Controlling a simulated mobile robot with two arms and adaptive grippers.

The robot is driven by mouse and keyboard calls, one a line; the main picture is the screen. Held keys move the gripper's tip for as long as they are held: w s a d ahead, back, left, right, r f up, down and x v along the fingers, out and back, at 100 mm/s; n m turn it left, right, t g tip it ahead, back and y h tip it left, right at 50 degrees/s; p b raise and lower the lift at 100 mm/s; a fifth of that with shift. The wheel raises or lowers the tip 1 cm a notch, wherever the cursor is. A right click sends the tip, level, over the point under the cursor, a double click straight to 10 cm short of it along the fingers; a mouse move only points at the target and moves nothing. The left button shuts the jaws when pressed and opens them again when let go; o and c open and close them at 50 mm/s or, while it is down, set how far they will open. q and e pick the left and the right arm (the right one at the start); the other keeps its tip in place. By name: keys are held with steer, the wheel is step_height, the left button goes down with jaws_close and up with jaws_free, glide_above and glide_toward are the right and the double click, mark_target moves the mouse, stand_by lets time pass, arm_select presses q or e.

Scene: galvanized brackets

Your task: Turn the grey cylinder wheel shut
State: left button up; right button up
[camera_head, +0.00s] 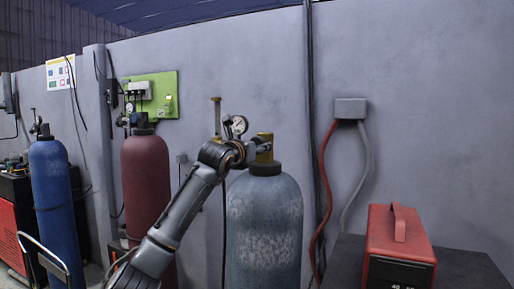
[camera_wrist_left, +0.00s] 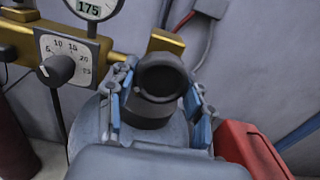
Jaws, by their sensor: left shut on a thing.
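The grey cylinder (camera_head: 264,230) stands upright against the wall, with a brass valve (camera_head: 264,146) on its dark neck. My left arm reaches in from the lower left, and my left gripper (camera_head: 254,151) is at this valve. In the left wrist view a dark round wheel (camera_wrist_left: 162,76) sits between the blue-padded fingers of my left gripper (camera_wrist_left: 157,98). The fingers are shut on the wheel from both sides. In the head view the gripper and arm hide most of the wheel. My right gripper is in neither view.
A brass regulator (camera_wrist_left: 110,48) with a pressure gauge (camera_head: 237,125) is beside the valve. A red cylinder (camera_head: 146,185) and a blue cylinder (camera_head: 53,195) stand to the left. A red machine (camera_head: 398,245) sits on a dark surface at right. Hoses hang along the wall.

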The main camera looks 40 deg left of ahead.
arm_select(q)
steer(key=m, duration=0.3)
steer(key=shift+r, duration=0.1)
steer(key=m, duration=0.7)
steer(key=shift+a+r+m+p, duration=0.1)
steer(key=shift+m+p, duration=0.2)
steer(key=shift+p, duration=0.1)
steer(key=m, duration=0.3)
steer(key=shift+m+p, duration=0.3)
steer(key=shift+p, duration=0.05)
steer(key=m+p, duration=0.1)
steer(key=m, duration=0.4)
steer(key=shift+r, duration=0.1)
steer(key=shift+m+p, duration=0.75)
steer(key=shift+m, duration=1.45)
